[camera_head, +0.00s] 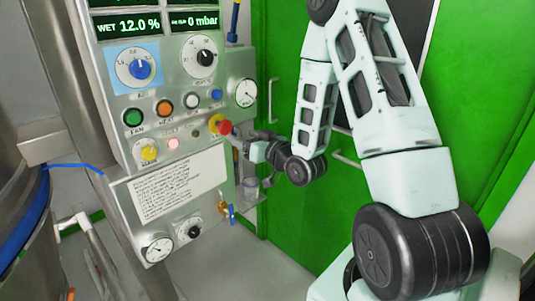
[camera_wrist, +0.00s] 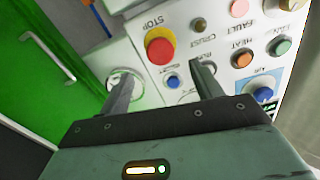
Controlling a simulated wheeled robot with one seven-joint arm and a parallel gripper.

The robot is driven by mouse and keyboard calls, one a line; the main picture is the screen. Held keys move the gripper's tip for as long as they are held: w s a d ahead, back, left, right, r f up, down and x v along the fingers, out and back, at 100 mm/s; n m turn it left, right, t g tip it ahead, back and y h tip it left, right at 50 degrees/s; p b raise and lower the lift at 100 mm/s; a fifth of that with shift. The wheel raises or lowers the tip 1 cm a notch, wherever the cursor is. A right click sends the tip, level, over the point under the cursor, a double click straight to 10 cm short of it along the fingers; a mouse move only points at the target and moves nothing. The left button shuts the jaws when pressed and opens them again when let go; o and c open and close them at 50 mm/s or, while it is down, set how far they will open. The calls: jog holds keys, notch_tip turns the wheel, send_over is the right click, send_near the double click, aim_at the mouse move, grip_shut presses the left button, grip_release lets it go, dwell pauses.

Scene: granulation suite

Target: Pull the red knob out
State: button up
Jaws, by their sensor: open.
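The red knob (camera_head: 224,127) sits on a yellow collar at the lower right of the grey control panel (camera_head: 183,147). In the wrist view, where the panel's lettering is upside down, the red knob (camera_wrist: 160,50) is round, on a yellow ring beside the word STOP. My gripper (camera_head: 236,139) is just right of the knob in the head view, its fingers partly hard to make out. In the wrist view my gripper (camera_wrist: 162,78) is open and empty, with the knob appearing beyond the fingertips. Whether a finger touches it I cannot tell.
Around the knob are a green button (camera_head: 133,117), an orange button (camera_head: 165,108), a blue dial (camera_head: 140,69) and a pressure gauge (camera_head: 246,93). A blue-handled valve (camera_head: 226,209) is below. Green doors (camera_head: 300,225) stand behind my arm. A steel vessel (camera_head: 20,215) is at left.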

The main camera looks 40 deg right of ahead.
jog(key=s+p, duration=0.8)
jog(key=p, duration=0.5)
jog(key=shift+s+d, duration=0.15)
jog(key=shift+s, duration=0.25)
